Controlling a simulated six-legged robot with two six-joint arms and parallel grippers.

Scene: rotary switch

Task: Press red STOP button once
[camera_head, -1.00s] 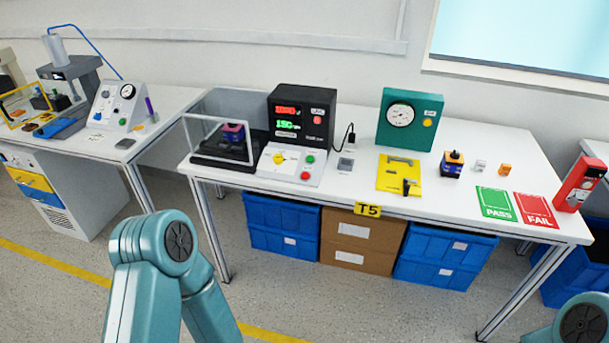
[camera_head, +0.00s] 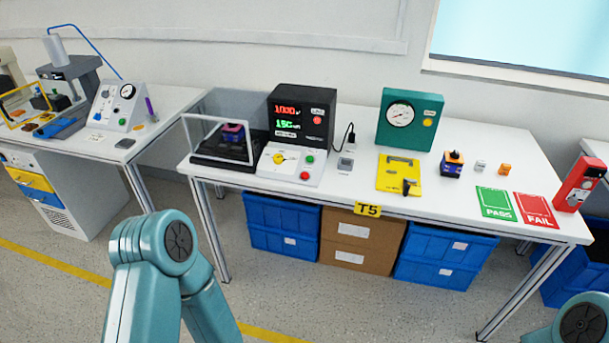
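A black tester (camera_head: 301,118) with a red and a green number display stands on the white table. Its white sloped front panel (camera_head: 291,166) carries a yellow knob (camera_head: 278,158), a green button (camera_head: 309,159) and a red button (camera_head: 304,176) near the front edge. Another red button (camera_head: 317,120) sits on the black face beside the displays. No STOP lettering is readable. My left arm (camera_head: 165,260) shows at the lower left and my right arm (camera_head: 582,322) at the lower right corner. Neither gripper shows.
A clear-framed fixture (camera_head: 222,145) stands left of the panel. A yellow plate with a black lever (camera_head: 400,173) and a teal gauge box (camera_head: 408,120) are to the right. PASS (camera_head: 497,204) and FAIL (camera_head: 536,210) cards lie farther right. Blue bins (camera_head: 445,262) sit underneath.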

